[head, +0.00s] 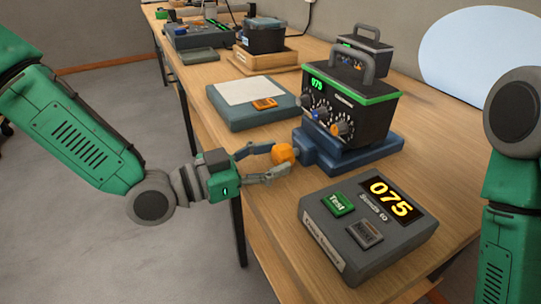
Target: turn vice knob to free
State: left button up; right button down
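The orange vice knob (283,154) sticks out from the left end of the blue vice (375,151). The vice stands on the bench under a black device with a green rim (358,97) that reads 075. My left gripper (279,160) reaches in from the left, its fingers spread apart. The knob is at the fingertips, one finger towards its far side and one below its near side. I cannot tell whether they touch it. My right arm shows at the right edge, but its gripper is out of view.
A grey tester (368,228) showing 075, with a green Test button (337,204), lies close to the right of the gripper. A grey-blue pad with a white sheet (247,91) lies behind. The bench edge runs beneath my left gripper.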

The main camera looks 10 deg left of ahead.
pick_arm(q)
jog(key=shift+w+r, duration=0.1)
jog(key=shift+c, duration=1.3)
jog(key=shift+d, duration=0.35)
pick_arm(e)
jog(key=shift+s+d+f, duration=0.1)
jog(key=shift+d, duration=0.2)
pick_arm(q)
jog(key=shift+w+r, duration=0.1)
jog(key=shift+a+r+n+p, duration=0.1)
jog(key=shift+n+p, duration=0.65)
jog(key=shift+n, duration=0.45)
jog(key=n+p, duration=0.1)
jog(key=n, duration=0.2)
jog(key=shift+w, duration=0.1)
pick_arm(e)
notch_tip(320, 180, up, 2)
jog(key=shift+r, duration=0.25)
pick_arm(q)
jog(key=o, duration=1.1)
jog(key=shift+o, duration=0.2)
jog(key=shift+f, duration=0.2)
